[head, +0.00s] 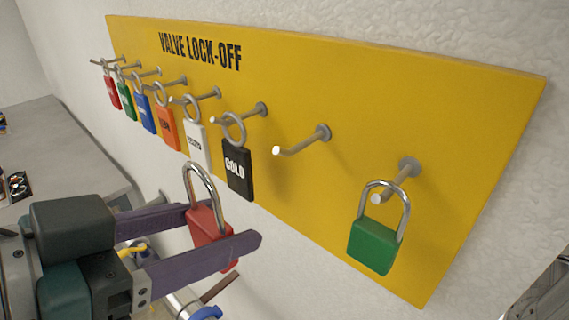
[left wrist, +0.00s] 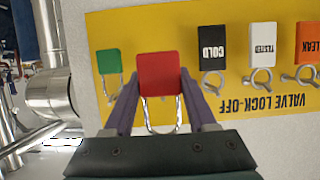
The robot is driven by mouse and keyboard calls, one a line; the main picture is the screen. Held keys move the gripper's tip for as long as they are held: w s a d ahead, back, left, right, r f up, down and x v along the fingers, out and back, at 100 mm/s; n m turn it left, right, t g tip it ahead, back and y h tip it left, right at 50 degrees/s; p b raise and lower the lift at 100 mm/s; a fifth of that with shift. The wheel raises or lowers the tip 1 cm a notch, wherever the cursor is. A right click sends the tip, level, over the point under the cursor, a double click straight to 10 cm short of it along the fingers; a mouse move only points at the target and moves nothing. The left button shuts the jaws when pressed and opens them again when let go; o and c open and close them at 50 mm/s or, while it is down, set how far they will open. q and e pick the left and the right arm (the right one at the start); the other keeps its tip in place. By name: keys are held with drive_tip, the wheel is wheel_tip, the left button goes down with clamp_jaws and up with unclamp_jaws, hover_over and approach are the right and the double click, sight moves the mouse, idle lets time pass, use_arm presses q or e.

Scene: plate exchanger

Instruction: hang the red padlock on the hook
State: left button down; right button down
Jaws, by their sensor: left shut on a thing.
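A red padlock (head: 207,226) with a silver shackle is held upright between the purple fingers of my left gripper (head: 222,232), shackle upward. My left gripper is shut on its body, in front of and below the yellow board. In the left wrist view the red padlock (left wrist: 160,75) shows between the fingers, with the board behind it. An empty hook (head: 302,140) sticks out of the yellow board (head: 350,75), between the black padlock and the right-hand green padlock. The held padlock is apart from the hook, to its lower left. My right gripper is not visible.
A black "COLD" padlock (head: 238,170) hangs left of the empty hook, and a green padlock (head: 373,245) hangs to its right. Several other coloured padlocks hang further left. A grey worktop (head: 60,150) stands at the left; pipes lie below.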

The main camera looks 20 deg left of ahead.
use_arm(q)
drive_tip(key=shift+w+d+f, duration=0.2)
drive_tip(key=shift+w+d, duration=0.4)
drive_tip(key=shift+w, duration=1.05)
drive_tip(key=shift+w+d+f, duration=0.15)
drive_tip(key=shift+w+d, duration=0.5)
drive_tip(key=shift+w, duration=1.05)
drive_tip(key=shift+w+d+f, duration=0.2)
drive_tip(key=shift+w+d, duration=0.4)
drive_tip(key=shift+w, duration=1.05)
drive_tip(key=shift+w, duration=0.1)
drive_tip(key=s+a+p, duration=0.2)
drive_tip(key=s+p, duration=0.1)
drive_tip(key=s, duration=0.4)
drive_tip(key=shift+s+a+r, duration=0.2)
drive_tip(key=shift+s+a, duration=0.15)
